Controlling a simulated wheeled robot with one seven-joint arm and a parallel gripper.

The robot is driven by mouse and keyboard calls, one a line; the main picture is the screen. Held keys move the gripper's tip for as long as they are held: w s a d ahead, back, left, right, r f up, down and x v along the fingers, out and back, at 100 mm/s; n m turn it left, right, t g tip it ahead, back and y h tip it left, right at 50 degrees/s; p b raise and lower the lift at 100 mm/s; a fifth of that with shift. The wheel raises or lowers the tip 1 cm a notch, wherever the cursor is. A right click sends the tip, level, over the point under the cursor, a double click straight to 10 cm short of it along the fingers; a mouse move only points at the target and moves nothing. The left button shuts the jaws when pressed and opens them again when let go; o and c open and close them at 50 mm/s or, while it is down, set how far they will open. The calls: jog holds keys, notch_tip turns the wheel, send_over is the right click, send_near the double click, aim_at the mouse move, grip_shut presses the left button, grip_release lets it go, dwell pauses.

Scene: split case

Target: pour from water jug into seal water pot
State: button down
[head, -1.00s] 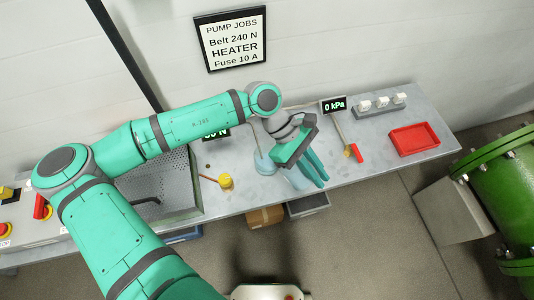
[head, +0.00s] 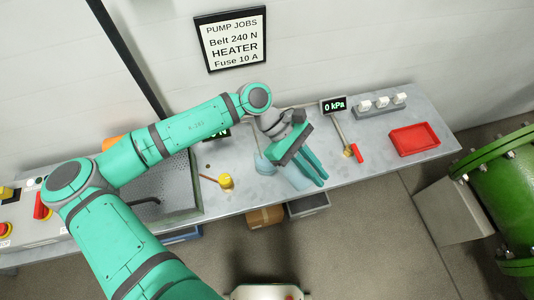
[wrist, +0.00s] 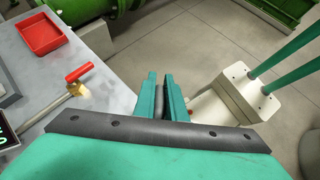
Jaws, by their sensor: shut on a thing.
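My gripper (head: 312,174) is over the bench, its teal fingers pointing down and right in the head view. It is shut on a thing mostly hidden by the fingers. In the wrist view, a narrow grey piece (wrist: 160,105) sits between the fingers of my gripper (wrist: 162,80). I cannot see the water or how far the held thing is tilted.
A yellow piece with a thin rod (head: 225,181) lies left of the pot. A red-handled brass valve (head: 356,153) and a red tray (head: 414,140) are to the right. A 0 kPa display (head: 333,105) and white switches (head: 382,102) line the back. Green machinery (head: 503,190) stands at far right.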

jog(key=shift+w+a+r+g+h, duration=0.25)
jog(key=shift+a+r+g+h, duration=0.15)
jog(key=shift+r+h, duration=0.25)
jog(key=shift+w+a+r+g+h, duration=0.25)
jog(key=shift+r+g+h, duration=0.3)
jog(key=shift+r, duration=0.15)
dwell(2.6)
jog(key=shift+s+d+f+t+y, duration=0.3)
jog(key=shift+f+t+y, duration=0.1)
jog(key=shift+f+y, duration=0.15)
jog(key=shift+s+d+f+t+y, duration=0.25)
jog(key=shift+f+t+y, duration=0.15)
jog(key=shift+f, duration=0.2)
jog(key=shift+w+f, duration=0.1)
jog(key=shift+f, duration=0.05)
jog(key=shift+y, duration=0.25)
jog(key=shift+d, duration=0.1)
jog(key=shift+s+d+f+t+y, duration=0.15)
jog(key=shift+s+t+y, duration=0.05)
jog(key=shift+t+y, duration=0.25)
jog(key=shift+s+d+f+y, duration=0.1)
jog(key=shift+f+y, duration=0.15)
jog(key=s+d+f+t+y, duration=0.3)
jog(key=d+f+t+y, duration=0.1)
jog(key=f+y, duration=0.3)
jog(key=shift+f+t, duration=0.8)
jog(key=shift+f, duration=0.35)
